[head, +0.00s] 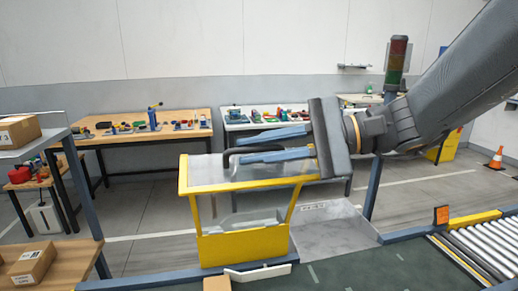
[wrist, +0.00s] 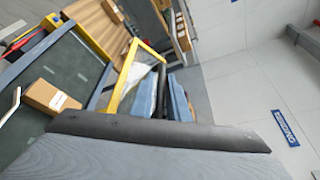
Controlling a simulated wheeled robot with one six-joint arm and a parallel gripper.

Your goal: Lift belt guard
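The belt guard (head: 243,247) has a yellow frame, clear panels and a black arched handle (head: 233,152) on top. It stands upright at the edge of the dark green belt, in the middle of the head view. In the wrist view its yellow frame (wrist: 122,82) shows beside the handle (wrist: 160,92). My gripper (head: 262,148) reaches in from the right over the guard's top. Its two blue-grey fingers are apart, with the handle between them. They do not look closed on it. The near finger hides part of the handle in the head view.
The dark green belt (head: 340,269) runs in front, with a roller conveyor (head: 485,248) at right. A cardboard box (wrist: 52,97) shows on the belt in the wrist view. Workbenches (head: 140,134) with small parts stand behind. A shelf (head: 58,255) with boxes is at left.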

